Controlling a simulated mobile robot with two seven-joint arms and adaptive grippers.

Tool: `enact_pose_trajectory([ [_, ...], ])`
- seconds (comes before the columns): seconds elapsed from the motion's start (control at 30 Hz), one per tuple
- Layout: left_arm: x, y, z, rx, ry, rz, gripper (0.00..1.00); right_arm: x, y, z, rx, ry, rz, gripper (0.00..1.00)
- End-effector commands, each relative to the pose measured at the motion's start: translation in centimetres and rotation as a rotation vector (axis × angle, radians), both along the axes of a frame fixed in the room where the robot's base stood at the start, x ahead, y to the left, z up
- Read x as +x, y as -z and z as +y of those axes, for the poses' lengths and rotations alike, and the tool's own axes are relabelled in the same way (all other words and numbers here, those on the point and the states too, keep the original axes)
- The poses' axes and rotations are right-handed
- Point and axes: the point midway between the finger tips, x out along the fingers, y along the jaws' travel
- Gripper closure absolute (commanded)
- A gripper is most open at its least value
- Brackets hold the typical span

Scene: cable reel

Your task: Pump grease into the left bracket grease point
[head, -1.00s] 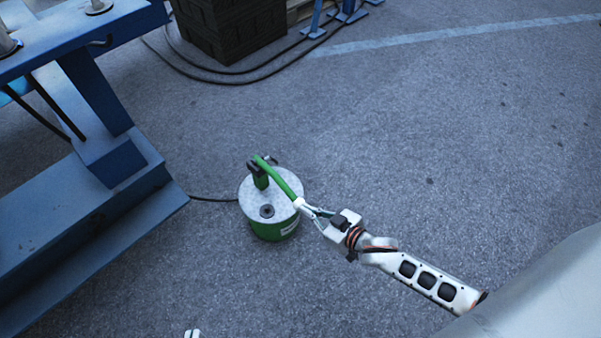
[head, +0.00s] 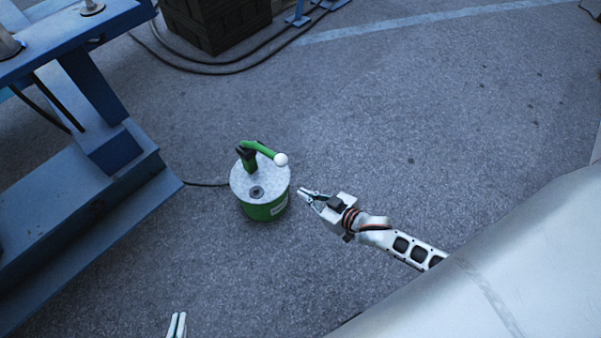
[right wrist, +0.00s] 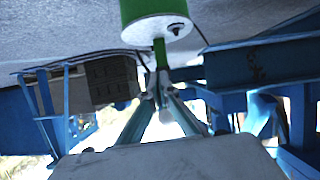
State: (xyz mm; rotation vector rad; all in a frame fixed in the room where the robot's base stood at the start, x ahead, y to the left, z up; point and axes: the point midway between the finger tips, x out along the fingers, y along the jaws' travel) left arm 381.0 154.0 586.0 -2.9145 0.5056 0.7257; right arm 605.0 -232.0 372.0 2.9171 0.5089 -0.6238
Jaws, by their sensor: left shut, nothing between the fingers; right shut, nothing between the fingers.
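The grease pump (head: 265,211) is a green drum with a pale round lid, standing on the floor. Its green lever (head: 262,150) ends in a white knob (head: 281,160). My right gripper (head: 302,192) is shut and empty, apart from the knob, to the right of the drum in the head view. The right wrist view shows its fingers (right wrist: 162,82) closed, with the pump (right wrist: 152,14) beyond them. My left gripper (head: 177,324) is shut and empty at the bottom edge of the head view. I cannot make out the left bracket grease point.
A blue steel frame (head: 75,209) stands at the left, with metal fittings (head: 90,6) on its top beam. A dark hose (head: 205,184) runs from the pump toward it. A dark crate (head: 218,20) and cables lie at the back. The floor to the right is open.

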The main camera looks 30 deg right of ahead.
Motion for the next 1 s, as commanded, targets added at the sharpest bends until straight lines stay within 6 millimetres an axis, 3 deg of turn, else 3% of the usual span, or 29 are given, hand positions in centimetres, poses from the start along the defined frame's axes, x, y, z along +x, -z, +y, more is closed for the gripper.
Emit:
enact_pose_trajectory([
  [0.1,-0.1,0.3,0.1,0.005,0.000,0.006,1.00,-2.7,1.1,-0.8,0.001,0.001,0.008,1.00],
  [0.4,-0.1,0.3,0.2,0.010,0.001,0.006,1.00,-6.0,2.0,-2.0,0.002,0.000,0.003,1.00],
  [1.0,-0.2,0.3,0.2,0.010,-0.001,0.007,1.00,-6.4,2.1,-2.2,0.002,0.000,0.002,1.00],
])
